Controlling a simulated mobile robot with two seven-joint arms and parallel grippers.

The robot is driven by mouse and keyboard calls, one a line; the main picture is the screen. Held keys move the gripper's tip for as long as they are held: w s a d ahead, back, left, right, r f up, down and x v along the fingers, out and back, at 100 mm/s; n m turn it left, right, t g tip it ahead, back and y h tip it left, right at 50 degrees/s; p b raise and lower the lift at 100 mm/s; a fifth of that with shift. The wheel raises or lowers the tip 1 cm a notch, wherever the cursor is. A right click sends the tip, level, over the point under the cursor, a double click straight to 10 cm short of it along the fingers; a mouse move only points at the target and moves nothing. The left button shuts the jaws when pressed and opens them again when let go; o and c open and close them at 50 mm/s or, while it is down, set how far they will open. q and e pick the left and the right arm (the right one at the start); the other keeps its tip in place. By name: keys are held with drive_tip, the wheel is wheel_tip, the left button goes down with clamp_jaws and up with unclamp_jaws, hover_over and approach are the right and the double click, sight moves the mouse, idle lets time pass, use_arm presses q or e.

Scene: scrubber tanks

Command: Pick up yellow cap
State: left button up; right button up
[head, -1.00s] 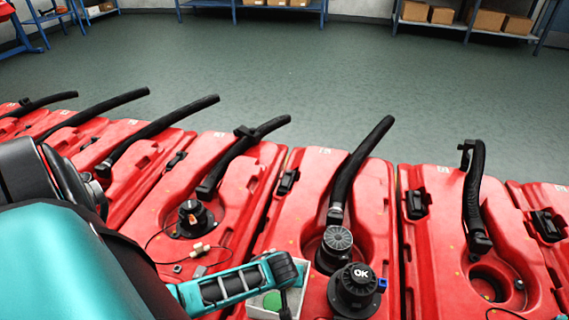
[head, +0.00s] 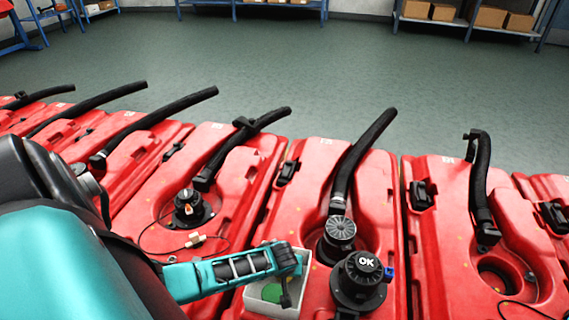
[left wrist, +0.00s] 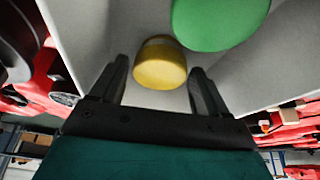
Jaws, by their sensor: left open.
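The yellow cap (left wrist: 160,64) lies in a white box (left wrist: 82,32), seen in the left wrist view. A green cap (left wrist: 216,22) lies close beside it. My left gripper (left wrist: 158,68) is open, with one finger on each side of the yellow cap in the picture; I cannot tell whether they touch it. In the head view my left gripper (head: 287,292) points down into the white box (head: 260,309), where the green cap (head: 271,292) shows. The yellow cap is hidden there. My right gripper is not in view.
The box sits among red tanks (head: 238,172) with black hoses (head: 364,150). A black fitting marked OK (head: 361,275) stands just right of the box, near a grey round cap (head: 340,229). Open floor (head: 300,75) lies behind, with shelves (head: 478,18) of cartons at the back.

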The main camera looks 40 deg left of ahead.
use_arm(q)
drive_tip(key=c, duration=0.8)
